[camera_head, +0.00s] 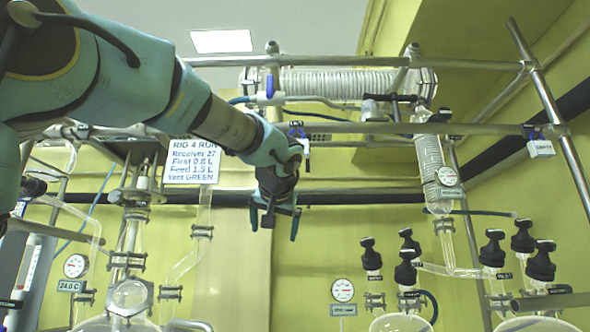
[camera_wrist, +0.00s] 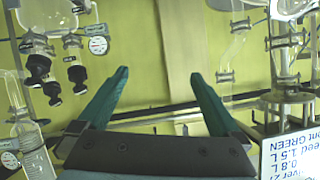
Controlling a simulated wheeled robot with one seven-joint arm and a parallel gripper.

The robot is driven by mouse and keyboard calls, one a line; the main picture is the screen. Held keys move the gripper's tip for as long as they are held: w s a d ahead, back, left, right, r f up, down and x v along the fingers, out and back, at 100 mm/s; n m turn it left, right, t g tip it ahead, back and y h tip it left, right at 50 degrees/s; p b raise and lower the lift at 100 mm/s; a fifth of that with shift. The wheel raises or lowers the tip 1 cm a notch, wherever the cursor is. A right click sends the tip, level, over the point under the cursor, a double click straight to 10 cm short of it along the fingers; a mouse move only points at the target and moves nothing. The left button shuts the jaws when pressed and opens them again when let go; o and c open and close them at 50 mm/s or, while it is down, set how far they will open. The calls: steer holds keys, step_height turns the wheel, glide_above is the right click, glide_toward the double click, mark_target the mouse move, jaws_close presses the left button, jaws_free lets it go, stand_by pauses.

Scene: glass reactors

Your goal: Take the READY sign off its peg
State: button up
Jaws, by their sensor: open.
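No sign on which I can read READY shows in either view. A small white tag (camera_head: 540,148) hangs from the rail at the right of the head view, below a blue clip or peg; its lettering is too small to read, so I cannot tell if it is the READY sign. My gripper (camera_head: 281,228) points down in the middle of the head view, well left of that tag. Its teal fingers are spread and empty in the wrist view (camera_wrist: 159,73), with the yellow back wall beyond them.
A white RIG 4 RUN board (camera_head: 192,162) hangs left of my gripper. Metal rails (camera_head: 380,127) cross behind my arm, with a coiled glass condenser (camera_head: 340,82) above. Black-capped glass reactor ports (camera_head: 405,262) stand at lower right. Open space lies below my gripper.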

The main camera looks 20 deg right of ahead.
steer(key=s+r+n+t+h, duration=0.15)
steer(key=s+r, duration=0.35)
steer(key=r, duration=0.6)
steer(key=s+r+t+h, duration=0.25)
steer(key=s+r, duration=0.35)
steer(key=r, duration=0.6)
steer(key=shift+y, duration=0.3)
steer(key=p+x, duration=0.2)
steer(key=x, duration=0.3)
steer(key=shift+d, duration=0.15)
steer(key=p+x, duration=0.3)
steer(key=x, duration=0.2)
steer(key=shift+w+d+f+p, duration=0.2)
steer(key=shift+d+f+p, duration=0.05)
steer(key=shift+p, duration=0.1)
steer(key=shift+c, duration=0.2)
steer(key=c, duration=1.1)
steer(key=shift+c, duration=0.2)
